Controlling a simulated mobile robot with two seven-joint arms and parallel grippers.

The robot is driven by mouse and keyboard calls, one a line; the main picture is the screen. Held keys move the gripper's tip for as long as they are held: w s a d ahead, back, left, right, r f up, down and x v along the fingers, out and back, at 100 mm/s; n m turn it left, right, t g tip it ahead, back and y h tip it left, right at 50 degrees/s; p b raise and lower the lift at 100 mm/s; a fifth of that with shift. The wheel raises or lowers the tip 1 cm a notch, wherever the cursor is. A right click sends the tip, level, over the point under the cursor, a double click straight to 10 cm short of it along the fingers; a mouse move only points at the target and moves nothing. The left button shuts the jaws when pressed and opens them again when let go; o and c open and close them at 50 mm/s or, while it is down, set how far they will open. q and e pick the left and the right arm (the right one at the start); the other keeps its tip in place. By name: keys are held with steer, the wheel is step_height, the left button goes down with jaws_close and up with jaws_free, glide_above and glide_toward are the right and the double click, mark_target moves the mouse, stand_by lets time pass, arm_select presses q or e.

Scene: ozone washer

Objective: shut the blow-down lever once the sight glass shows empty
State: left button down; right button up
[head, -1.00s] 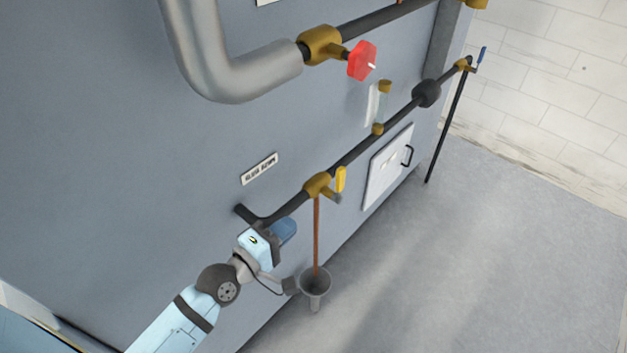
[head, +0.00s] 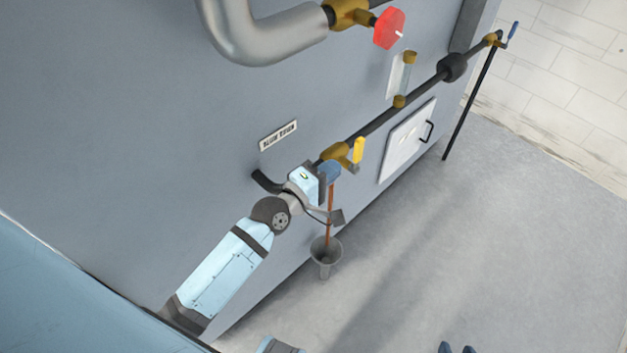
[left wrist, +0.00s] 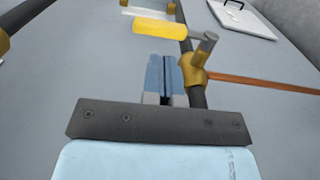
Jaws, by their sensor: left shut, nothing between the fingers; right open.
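The yellow blow-down lever (head: 359,150) sits on a brass valve (head: 336,154) in the dark pipe beside the blow-down label (head: 278,135). In the left wrist view the lever (left wrist: 160,28) lies crosswise to the pipe, just beyond my fingertips. My left gripper (head: 332,171) is shut and empty close to the valve; its blue fingers (left wrist: 162,72) are together, with a small gap to the lever. The sight glass (head: 406,76) is a short pale tube between brass fittings; its level is too small to read. My right gripper (head: 457,348) is open and empty at the bottom edge.
A copper drain pipe (head: 330,215) drops from the valve into a grey funnel (head: 327,254). A red handwheel (head: 389,28) is above, a white hatch (head: 406,140) to the right. A blue-handled valve (head: 513,32) is at the far end. The floor at right is clear.

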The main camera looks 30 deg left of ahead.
mark_target(354, 152)
arm_select(q)
steer(key=x, duration=0.5)
steer(key=shift+w, duration=0.1)
